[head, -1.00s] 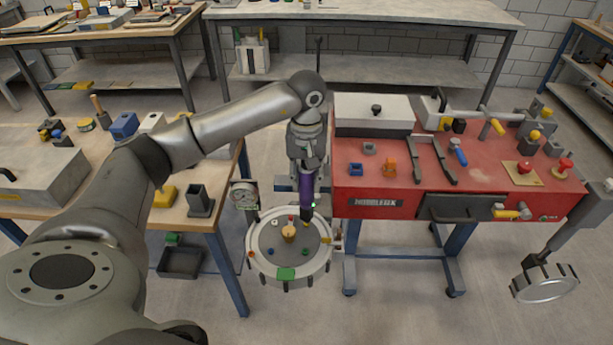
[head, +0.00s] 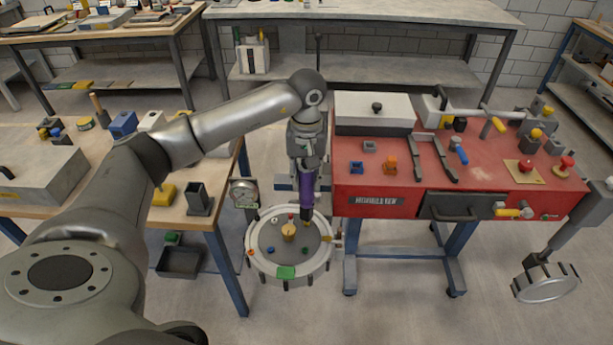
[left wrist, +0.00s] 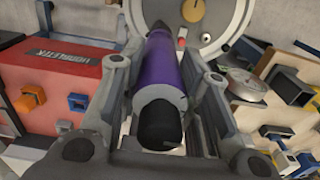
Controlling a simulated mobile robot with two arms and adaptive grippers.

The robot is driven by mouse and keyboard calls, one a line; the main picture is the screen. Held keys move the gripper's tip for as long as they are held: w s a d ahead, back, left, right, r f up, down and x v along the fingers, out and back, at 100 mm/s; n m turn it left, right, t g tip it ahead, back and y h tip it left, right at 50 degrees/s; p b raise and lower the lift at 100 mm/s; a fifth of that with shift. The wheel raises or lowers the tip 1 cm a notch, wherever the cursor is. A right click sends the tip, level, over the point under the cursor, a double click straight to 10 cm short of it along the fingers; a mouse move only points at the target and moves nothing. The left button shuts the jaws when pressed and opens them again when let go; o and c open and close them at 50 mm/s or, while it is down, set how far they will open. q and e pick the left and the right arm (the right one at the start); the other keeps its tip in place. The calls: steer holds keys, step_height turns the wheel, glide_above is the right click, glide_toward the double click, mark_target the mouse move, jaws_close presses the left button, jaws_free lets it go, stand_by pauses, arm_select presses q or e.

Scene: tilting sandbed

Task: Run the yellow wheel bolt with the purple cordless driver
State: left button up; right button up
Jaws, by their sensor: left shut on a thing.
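The purple cordless driver (head: 306,192) hangs roughly upright in my left gripper (head: 306,174), nose down over the round grey wheel plate (head: 270,236). The left wrist view shows its purple body and black end (left wrist: 160,124) between the fingers of my left gripper (left wrist: 166,68). The yellow wheel bolt (head: 306,224) is at the driver's nose, on the plate's upper right; I cannot tell whether they touch. A red bolt (head: 291,216), a white one (head: 272,221), a blue one (head: 270,249) and a green one (head: 305,250) sit around a wooden hub peg (head: 289,232). My right gripper is out of view.
The red workbench (head: 375,208) with loose tools stands close to the right of the wheel. A wooden table (head: 170,218) with blocks stands on the left. A round gauge-like part (head: 244,193) sits by the plate's upper left. Bare floor lies in front.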

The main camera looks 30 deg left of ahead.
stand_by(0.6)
arm_select(q)
steer(key=shift+r+p, duration=0.55)
steer(key=shift+r, duration=0.25)
steer(key=shift+r+p, duration=1.2)
steer(key=shift+r, duration=1.05)
